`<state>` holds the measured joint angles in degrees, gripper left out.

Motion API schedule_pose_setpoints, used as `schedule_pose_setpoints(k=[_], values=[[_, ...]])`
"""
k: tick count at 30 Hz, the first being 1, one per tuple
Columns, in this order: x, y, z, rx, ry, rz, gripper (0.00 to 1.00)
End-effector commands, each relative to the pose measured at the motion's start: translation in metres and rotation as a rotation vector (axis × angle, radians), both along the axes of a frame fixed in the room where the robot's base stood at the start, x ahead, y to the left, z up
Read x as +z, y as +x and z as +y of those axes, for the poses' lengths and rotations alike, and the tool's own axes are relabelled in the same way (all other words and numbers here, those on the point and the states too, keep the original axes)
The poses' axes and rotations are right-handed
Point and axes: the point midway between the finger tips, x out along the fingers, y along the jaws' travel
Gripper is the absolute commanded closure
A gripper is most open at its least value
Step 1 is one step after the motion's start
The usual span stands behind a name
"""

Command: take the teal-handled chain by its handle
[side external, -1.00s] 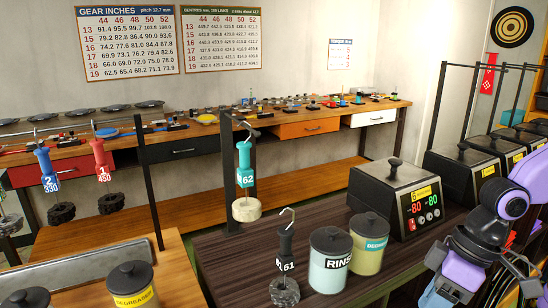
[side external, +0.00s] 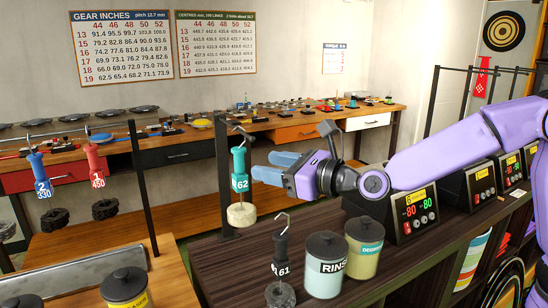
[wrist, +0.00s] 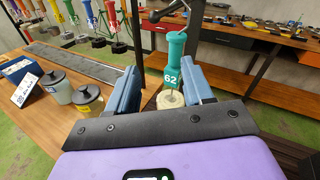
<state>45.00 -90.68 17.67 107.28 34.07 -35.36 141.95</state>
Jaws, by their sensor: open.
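The teal-handled chain (side external: 239,165), tagged 62, hangs upright by a hook from a rack arm, with a pale round coil (side external: 242,214) below its handle. In the wrist view the teal handle (wrist: 176,50) shows beyond the fingertips, closer to the right finger than to the left. A gap seems to remain between fingers and handle.
A black-handled chain (side external: 280,255) tagged 61 stands below my gripper, beside the rinse pot (side external: 327,270) and the degreaser pot (side external: 364,250). A dark rack post (side external: 223,170) stands just left of the teal handle. Blue (side external: 40,175) and red (side external: 96,165) handled chains hang farther left.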

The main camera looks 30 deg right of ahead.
Motion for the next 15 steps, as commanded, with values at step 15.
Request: schedule_pose_setpoints(k=[15], values=[[0.010,0.040,-0.003,-0.091,0.202,0.009,0.49]])
